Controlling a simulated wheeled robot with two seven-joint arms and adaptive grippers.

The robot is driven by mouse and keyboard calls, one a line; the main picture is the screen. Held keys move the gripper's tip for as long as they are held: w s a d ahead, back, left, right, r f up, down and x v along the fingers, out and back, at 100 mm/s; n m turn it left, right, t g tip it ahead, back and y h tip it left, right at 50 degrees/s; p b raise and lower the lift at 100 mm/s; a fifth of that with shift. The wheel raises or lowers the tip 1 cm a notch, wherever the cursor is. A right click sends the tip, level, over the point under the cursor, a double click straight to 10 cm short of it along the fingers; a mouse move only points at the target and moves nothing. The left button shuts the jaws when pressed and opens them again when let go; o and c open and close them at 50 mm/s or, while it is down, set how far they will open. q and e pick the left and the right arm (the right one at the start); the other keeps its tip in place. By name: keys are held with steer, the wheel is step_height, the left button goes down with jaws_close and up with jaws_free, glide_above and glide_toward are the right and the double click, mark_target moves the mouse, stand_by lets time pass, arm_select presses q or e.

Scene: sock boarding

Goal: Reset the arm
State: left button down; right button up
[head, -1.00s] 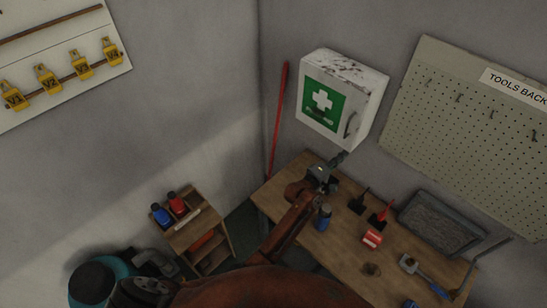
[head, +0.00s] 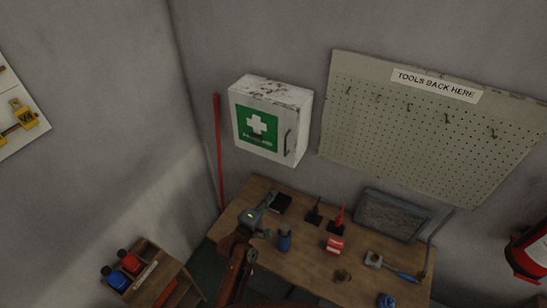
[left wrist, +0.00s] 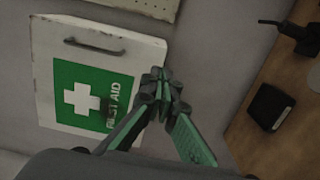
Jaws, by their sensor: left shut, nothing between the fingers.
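My left gripper (head: 268,201) is over the back left part of the workbench (head: 305,262) in the head view. In the left wrist view its green-and-dark fingers (left wrist: 160,88) meet at the tips, shut with nothing between them. It appears in front of the lower right corner of the white first aid cabinet (left wrist: 45,75) there. In the head view the cabinet (head: 299,110) hangs on the wall above the bench, its door looking closed, with a gap between it and the gripper. My right gripper is not in view.
A pegboard (head: 430,140) is on the wall. A small shelf with bottles (head: 152,275) stands left.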

arm_select(q)
steer(key=s+a+f+m+g+y, duration=0.3)
steer(key=s+a+f+m+g, duration=0.15)
steer(key=s+a+f, duration=0.5)
steer(key=s+a+f+m+g+y, duration=0.2)
steer(key=s+a+m+g, duration=0.1)
steer(key=s+a, duration=0.6)
steer(key=s+a+f+m+g+y, duration=0.25)
steer(key=s+a, duration=0.45)
steer(key=s, duration=0.4)
steer(key=s+a+f+m+g+y, duration=0.1)
steer(key=s+a+m+g+y, duration=0.1)
steer(key=s+a, duration=0.75)
steer(key=s+d+f+m+g+b, duration=0.2)
steer(key=f+b, duration=0.7)
steer(key=f, duration=2.9)
steer(key=s+f+b, duration=0.3)
steer(key=s+f, duration=0.7)
steer(key=f, duration=0.3)
steer(key=s+d+f+b, duration=0.1)
steer(key=s+f+b, duration=0.3)
steer(key=s+f, duration=0.6)
step_height(320, 180, down, 3)
steer(key=shift+s+f+g, duration=0.1)
steer(key=shift+s+g, duration=0.05)
steer(key=shift+g, duration=0.25)
